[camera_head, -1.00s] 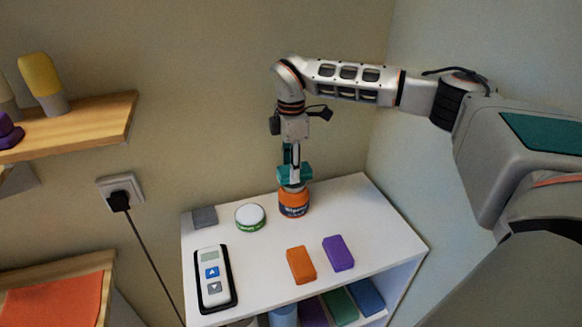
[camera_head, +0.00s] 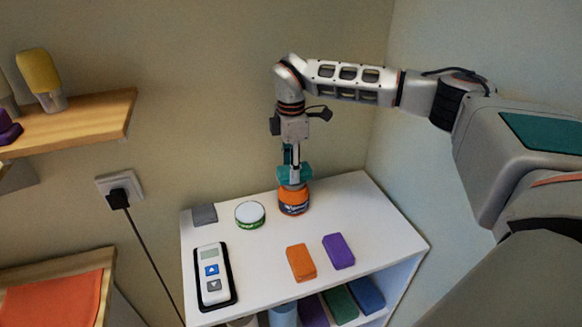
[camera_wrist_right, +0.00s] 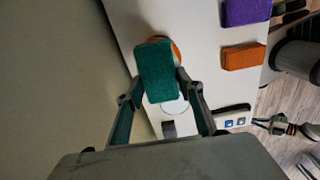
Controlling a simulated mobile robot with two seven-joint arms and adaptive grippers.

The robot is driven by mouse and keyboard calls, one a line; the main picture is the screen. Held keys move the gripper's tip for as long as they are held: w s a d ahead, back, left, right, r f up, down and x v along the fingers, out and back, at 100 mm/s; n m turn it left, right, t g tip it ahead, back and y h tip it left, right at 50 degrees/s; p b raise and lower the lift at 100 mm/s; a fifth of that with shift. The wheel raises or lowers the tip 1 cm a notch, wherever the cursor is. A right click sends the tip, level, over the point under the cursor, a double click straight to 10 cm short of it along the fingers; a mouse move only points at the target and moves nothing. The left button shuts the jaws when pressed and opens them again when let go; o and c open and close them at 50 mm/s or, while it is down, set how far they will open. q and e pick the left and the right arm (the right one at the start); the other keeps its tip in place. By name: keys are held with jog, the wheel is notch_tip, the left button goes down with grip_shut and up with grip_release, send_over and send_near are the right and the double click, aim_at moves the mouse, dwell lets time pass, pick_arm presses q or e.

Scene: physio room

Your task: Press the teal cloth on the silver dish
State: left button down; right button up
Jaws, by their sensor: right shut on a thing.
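My right gripper (camera_head: 292,162) is shut on the teal cloth (camera_head: 294,176), a thick rectangular pad. It holds the cloth directly over the orange jar (camera_head: 293,202). A thin silver-grey edge shows at the jar's top under the cloth; I cannot tell if this is the silver dish, since the cloth covers it. The cloth looks to be touching that top. In the right wrist view the cloth (camera_wrist_right: 157,72) sits between the two fingertips, with a bit of orange jar (camera_wrist_right: 177,48) behind it.
The white shelf top (camera_head: 345,205) also holds a white-lidded green tin (camera_head: 250,214), a grey block (camera_head: 204,215), a remote-like device (camera_head: 213,275), an orange block (camera_head: 301,263) and a purple block (camera_head: 338,251). The wall is close behind. The shelf's right part is clear.

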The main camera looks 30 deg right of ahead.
jog(key=shift+f, duration=0.6)
dwell(1.3)
jog(key=shift+r+p, duration=0.4)
jog(key=shift+r, duration=3.15)
